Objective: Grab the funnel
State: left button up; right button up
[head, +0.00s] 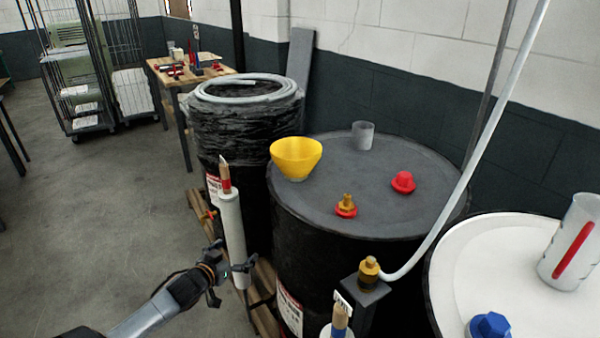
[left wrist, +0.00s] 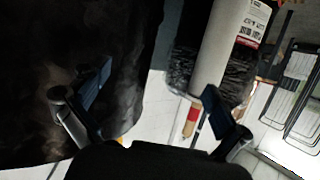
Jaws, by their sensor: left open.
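The yellow funnel (head: 296,157) stands wide end up on the left part of the dark drum's lid (head: 340,205) in the head view. My left gripper (head: 230,283) is low in front of that drum, below and to the left of the funnel, well apart from it. Its fingers are spread and empty in the left wrist view (left wrist: 155,98). I cannot make out the funnel there. My right gripper is not in view.
A grey cup (head: 362,135), a red cap (head: 403,181) and a brass fitting (head: 346,205) share the lid. A white tube (head: 233,235) stands close by my left gripper. A wrapped drum (head: 250,125) is behind. A pale hose (head: 480,150) rises on the right.

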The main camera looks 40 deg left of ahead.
pick_arm(q)
notch_tip(320, 180, up, 9)
jog(key=w+d+t+h, duration=0.1)
jog(key=w+d+t, duration=0.1)
jog(key=w, duration=0.1)
jog(key=m+t+h, duration=0.2)
send_near(286, 170)
jog(key=w, duration=0.4)
jog(key=w+f, duration=0.1)
jog(key=w, duration=0.1)
jog(key=shift+a, duration=0.15)
jog(key=shift+w, duration=0.55)
jog(key=w, duration=0.2)
jog(key=w+r+p, duration=0.1)
jog(key=w, duration=0.1)
jog(key=shift+p, duration=0.3)
jog(key=shift+w+f, duration=0.15)
jog(key=shift+w, duration=0.5)
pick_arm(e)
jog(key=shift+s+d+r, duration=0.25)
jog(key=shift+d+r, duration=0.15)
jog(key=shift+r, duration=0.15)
pick_arm(q)
jog(key=shift+s, duration=0.1)
jog(key=shift+c, duration=0.2)
jog(key=c, duration=0.7)
